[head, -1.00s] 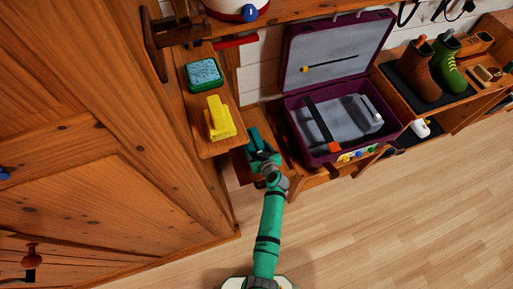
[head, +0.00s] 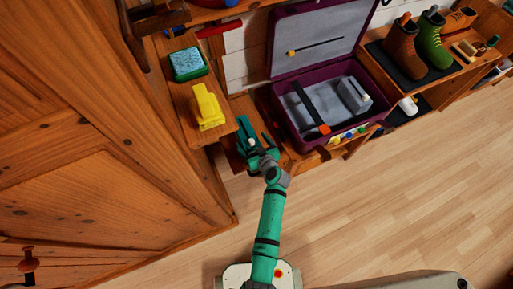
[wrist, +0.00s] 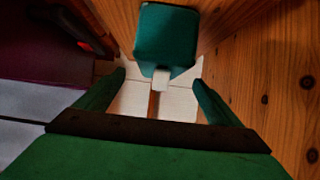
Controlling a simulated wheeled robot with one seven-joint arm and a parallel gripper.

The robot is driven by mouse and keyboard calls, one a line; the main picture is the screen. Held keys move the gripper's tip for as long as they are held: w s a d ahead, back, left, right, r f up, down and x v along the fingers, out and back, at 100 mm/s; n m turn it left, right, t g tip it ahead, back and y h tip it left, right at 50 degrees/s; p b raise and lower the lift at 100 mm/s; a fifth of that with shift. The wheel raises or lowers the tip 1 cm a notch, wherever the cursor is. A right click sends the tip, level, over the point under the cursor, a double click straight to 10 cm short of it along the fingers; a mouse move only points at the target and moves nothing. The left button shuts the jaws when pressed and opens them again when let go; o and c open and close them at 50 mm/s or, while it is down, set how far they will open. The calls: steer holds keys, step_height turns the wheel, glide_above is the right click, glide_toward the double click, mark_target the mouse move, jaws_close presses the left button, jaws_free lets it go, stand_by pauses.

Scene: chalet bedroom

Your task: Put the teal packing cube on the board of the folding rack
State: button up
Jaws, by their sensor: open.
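The teal packing cube (wrist: 166,36) shows in the wrist view as a teal block with a pale tab, ahead of my gripper and roughly centred between its fingers. My gripper (wrist: 155,98) is open, with clear space between its fingertips. In the head view my gripper (head: 257,142) is at the left of the purple suitcase, below the yellow object. There the cube blends with the teal fingers, and I cannot separate them surely. A wooden stand (head: 240,104) is under and left of the suitcase; I cannot tell whether it is the folding rack.
The open purple suitcase (head: 281,128) holds grey items. A wooden shelf (head: 184,107) bears a yellow object (head: 208,106) and a green-rimmed box (head: 187,64). A tall wooden cabinet (head: 90,170) is at left. Boots stand on a bench at right. Floor (head: 400,200) is clear in front.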

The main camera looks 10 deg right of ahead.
steer(key=v, duration=0.5)
steer(key=shift+s+r, duration=0.15)
steer(key=shift+s, duration=0.2)
steer(key=s+a+r+m+h, duration=0.1)
steer(key=s+r+m+h, duration=0.1)
steer(key=s, duration=0.8)
steer(key=s+a+r+m+h, duration=0.1)
steer(key=s+h, duration=0.1)
steer(key=s, duration=0.9)
steer(key=s+a+r+t, duration=0.1)
steer(key=s+r+t, duration=0.1)
steer(key=s+r, duration=0.4)
steer(key=s+a+r+t, duration=0.1)
steer(key=s+r, duration=0.5)
steer(key=r, duration=0.8)
steer(key=shift+s+a+m+t, duration=0.2)
steer(key=shift+a+m+t, duration=0.2)
steer(key=shift+a, duration=0.05)
